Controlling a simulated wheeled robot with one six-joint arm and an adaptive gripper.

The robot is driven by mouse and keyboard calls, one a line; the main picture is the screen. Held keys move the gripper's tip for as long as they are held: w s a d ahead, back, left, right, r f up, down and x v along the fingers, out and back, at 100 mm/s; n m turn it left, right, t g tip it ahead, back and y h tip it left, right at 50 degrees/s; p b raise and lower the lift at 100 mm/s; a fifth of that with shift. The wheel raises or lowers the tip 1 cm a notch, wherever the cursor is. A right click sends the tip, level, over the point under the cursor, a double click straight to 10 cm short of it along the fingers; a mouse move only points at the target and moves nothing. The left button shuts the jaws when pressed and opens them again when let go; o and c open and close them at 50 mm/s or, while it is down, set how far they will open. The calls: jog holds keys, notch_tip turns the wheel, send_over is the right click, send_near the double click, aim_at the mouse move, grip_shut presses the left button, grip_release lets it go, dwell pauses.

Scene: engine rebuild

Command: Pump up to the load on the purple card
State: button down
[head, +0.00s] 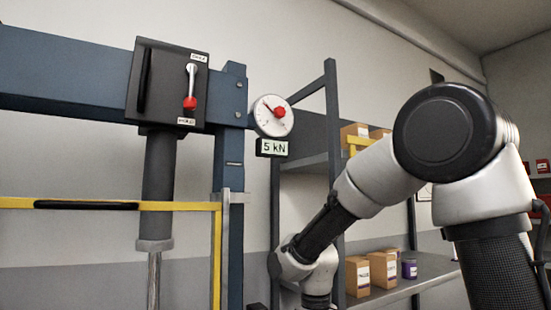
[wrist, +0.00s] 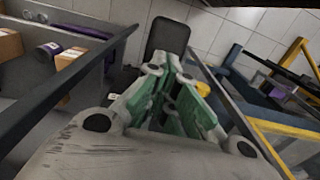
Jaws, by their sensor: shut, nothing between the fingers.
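The press stands at left in the head view, with a dark cylinder (head: 159,185) hanging from its blue beam (head: 60,70). A dark valve box (head: 172,62) carries a lever with a red knob (head: 190,103), which points down toward the lower label. A round white gauge (head: 272,116) has a red hub, and the display (head: 272,147) below it reads 5 kN. No purple card can be made out. My gripper (wrist: 176,75) shows in the wrist view with its green-grey fingers together and nothing between them. It is outside the head view.
A yellow guard bar (head: 180,206) with a black grip crosses in front of the press. A shelf rack (head: 332,110) behind my arm holds cardboard boxes (head: 382,270) and a purple-labelled can (head: 409,269). In the wrist view, a dark shelf edge (wrist: 60,85) runs along the left.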

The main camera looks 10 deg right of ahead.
jog(key=shift+f, duration=0.3)
notch_tip(320, 180, up, 16)
jog(key=shift+r, duration=0.2)
dwell(0.5)
